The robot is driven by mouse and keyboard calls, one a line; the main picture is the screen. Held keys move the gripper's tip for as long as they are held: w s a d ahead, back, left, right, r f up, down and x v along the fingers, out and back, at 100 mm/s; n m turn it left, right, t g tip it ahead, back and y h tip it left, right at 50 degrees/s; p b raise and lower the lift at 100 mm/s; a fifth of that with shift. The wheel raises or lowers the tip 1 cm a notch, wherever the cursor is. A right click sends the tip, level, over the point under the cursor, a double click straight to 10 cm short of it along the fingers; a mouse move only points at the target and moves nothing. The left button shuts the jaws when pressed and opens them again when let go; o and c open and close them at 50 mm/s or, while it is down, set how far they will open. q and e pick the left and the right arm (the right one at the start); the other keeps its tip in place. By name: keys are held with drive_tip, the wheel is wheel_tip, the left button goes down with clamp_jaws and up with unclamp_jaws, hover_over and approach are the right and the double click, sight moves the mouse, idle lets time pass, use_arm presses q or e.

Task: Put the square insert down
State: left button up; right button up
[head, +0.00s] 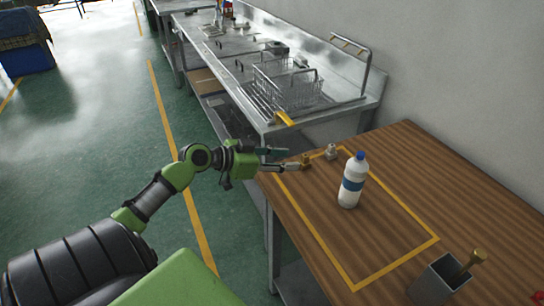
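My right gripper is not in view.
A white bottle with a blue cap (350,182) stands inside the yellow-taped area of the wooden table (475,205). A grey square container (437,279) holding a brass-topped tool is at the front right. A steel bench with wire baskets (290,90) adjoins behind.

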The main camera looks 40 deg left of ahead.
use_arm(q)
drive_tip(key=shift+v, duration=2.4)
